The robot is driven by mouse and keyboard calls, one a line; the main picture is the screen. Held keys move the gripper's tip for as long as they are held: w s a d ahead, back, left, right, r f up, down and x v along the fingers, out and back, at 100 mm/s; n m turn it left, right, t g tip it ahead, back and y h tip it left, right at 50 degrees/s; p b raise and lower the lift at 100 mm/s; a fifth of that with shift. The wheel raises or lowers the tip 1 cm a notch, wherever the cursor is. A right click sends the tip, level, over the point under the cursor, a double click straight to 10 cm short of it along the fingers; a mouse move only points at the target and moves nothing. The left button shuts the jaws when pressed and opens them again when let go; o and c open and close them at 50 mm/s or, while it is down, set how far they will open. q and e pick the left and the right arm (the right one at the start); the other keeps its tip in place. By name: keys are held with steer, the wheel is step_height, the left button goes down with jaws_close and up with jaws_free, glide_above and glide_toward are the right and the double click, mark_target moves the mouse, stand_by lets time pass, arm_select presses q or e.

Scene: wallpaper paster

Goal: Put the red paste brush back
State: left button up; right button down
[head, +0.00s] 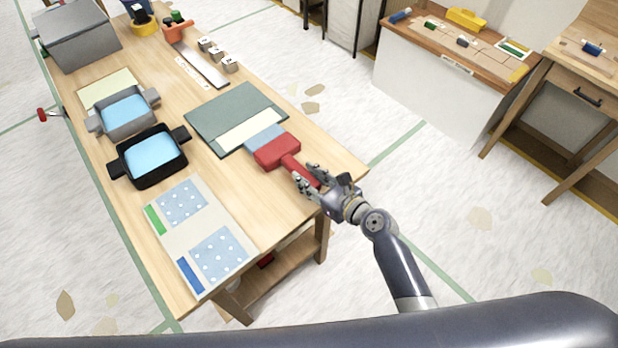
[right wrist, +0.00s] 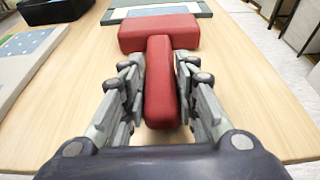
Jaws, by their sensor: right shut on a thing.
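The red paste brush (head: 277,150) has a wide red head and a red handle, with a light blue strip at its front edge in the head view. That edge lies at the green mat (head: 208,119) and its white sheet (head: 252,130). My right gripper (head: 308,180) is at the table's right edge, with its fingers on both sides of the handle. In the right wrist view the brush handle (right wrist: 160,85) sits between the fingers, and the head points away from me. Whether the brush touches the table, I cannot tell. My left gripper is not in view.
A black tray (head: 116,168) and a grey tray (head: 93,124), both with light blue inside, stand on the left. A board with dotted blue sheets (head: 200,242) lies at the near end. A grey box (head: 78,35) stands at the far end.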

steer(key=c, duration=1.2)
jaws_free()
steer(key=shift+f, duration=0.15)
steer(key=shift+c, duration=0.2)
steer(key=shift+r, duration=0.35)
steer(key=v, duration=1.2)
steer(key=shift+a+f, duration=0.1)
steer(key=shift+f, duration=0.05)
